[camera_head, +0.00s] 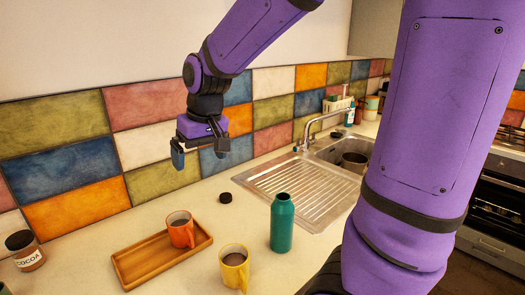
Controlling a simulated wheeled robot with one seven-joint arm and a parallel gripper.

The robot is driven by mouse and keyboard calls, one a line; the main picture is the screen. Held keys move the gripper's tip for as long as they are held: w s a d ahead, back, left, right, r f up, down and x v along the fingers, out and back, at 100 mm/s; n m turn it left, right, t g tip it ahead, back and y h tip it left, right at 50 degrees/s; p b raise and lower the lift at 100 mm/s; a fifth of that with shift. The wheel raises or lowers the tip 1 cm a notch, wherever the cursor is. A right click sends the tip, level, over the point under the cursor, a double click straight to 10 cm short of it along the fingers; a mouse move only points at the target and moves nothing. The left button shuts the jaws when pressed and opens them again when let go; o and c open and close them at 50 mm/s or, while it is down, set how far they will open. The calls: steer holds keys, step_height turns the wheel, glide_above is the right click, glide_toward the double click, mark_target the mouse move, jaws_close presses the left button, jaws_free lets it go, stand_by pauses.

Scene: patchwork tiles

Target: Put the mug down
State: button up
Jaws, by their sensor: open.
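An orange mug (181,230) stands upright on the right part of a wooden tray (134,278) on the counter. A yellow mug (234,268) stands upright on the bare counter, to the right of the tray and apart from it. Both mugs look dark inside. My gripper (200,158) is open and empty, pointing down. It hangs in the air above and behind the orange mug, in front of the tiled wall, touching neither mug.
A green bottle (282,223) stands right of the yellow mug. A small black lid (225,197) lies behind the mugs. A cocoa jar (25,250) stands at far left. The drainboard (300,190) and sink with a pot (355,161) lie to the right.

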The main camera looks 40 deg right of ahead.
steer(key=s+d+r+t, duration=0.1)
steer(key=s+r, duration=0.2)
steer(key=s, duration=0.6)
steer(key=s+d+r+t+h, duration=0.1)
steer(key=s+r, duration=0.2)
steer(key=s, duration=0.6)
steer(key=shift+t, duration=0.4)
